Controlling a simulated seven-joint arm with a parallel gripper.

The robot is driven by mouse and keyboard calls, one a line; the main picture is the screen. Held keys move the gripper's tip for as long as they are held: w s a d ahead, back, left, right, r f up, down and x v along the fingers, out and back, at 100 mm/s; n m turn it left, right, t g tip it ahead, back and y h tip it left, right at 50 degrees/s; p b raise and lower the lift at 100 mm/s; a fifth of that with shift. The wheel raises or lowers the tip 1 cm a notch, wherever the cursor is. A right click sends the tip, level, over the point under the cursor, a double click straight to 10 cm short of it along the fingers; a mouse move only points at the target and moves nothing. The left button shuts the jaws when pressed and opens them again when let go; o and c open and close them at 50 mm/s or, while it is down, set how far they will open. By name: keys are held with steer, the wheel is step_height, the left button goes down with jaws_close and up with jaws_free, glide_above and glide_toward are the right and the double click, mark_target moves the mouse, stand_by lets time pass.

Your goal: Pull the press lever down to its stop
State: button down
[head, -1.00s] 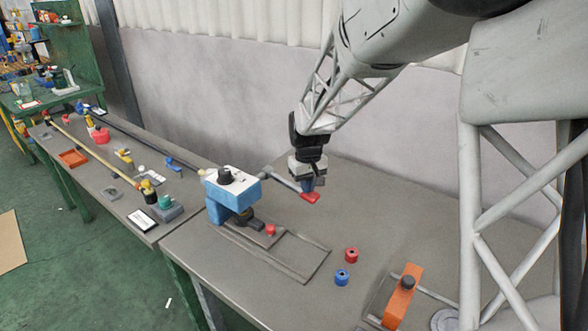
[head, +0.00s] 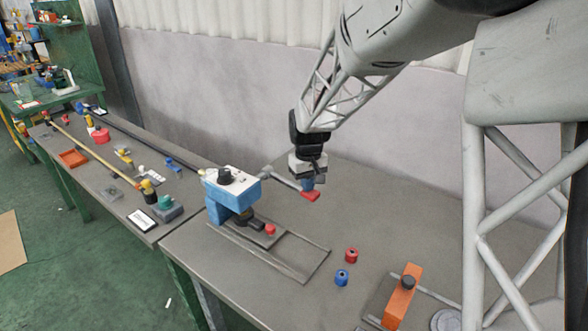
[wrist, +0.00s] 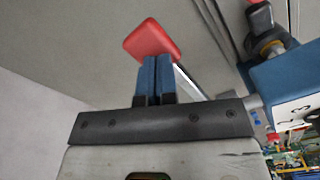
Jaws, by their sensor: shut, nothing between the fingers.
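The press (head: 218,196) is a blue body with a white top and black knob. Its grey lever arm (head: 284,179) runs right to a red handle (head: 311,195). My gripper (head: 309,188) points down over the handle end, its blue fingers shut with nothing between them. In the wrist view, the red handle (wrist: 152,38) lies just past the closed fingertips (wrist: 155,60). I cannot tell if they touch it. The handle stands above the bench and the arm slopes slightly down towards it in the head view.
A red piece (head: 270,229) sits at the press base by a rectangular rail frame (head: 290,272). An orange block (head: 402,296) is front right. Bench space behind the lever is clear.

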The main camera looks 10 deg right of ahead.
step_height(320, 180, up, 16)
steer(key=shift+f, duration=0.2)
stand_by(2.9)
steer(key=shift+s, duration=0.1)
steer(key=s+d+f+m+t, duration=0.1)
steer(key=s, duration=1.6)
steer(key=s+d+f+m+t, duration=0.1)
steer(key=s+f+m, duration=0.1)
steer(key=s, duration=1.6)
steer(key=shift+s+d+t, duration=0.3)
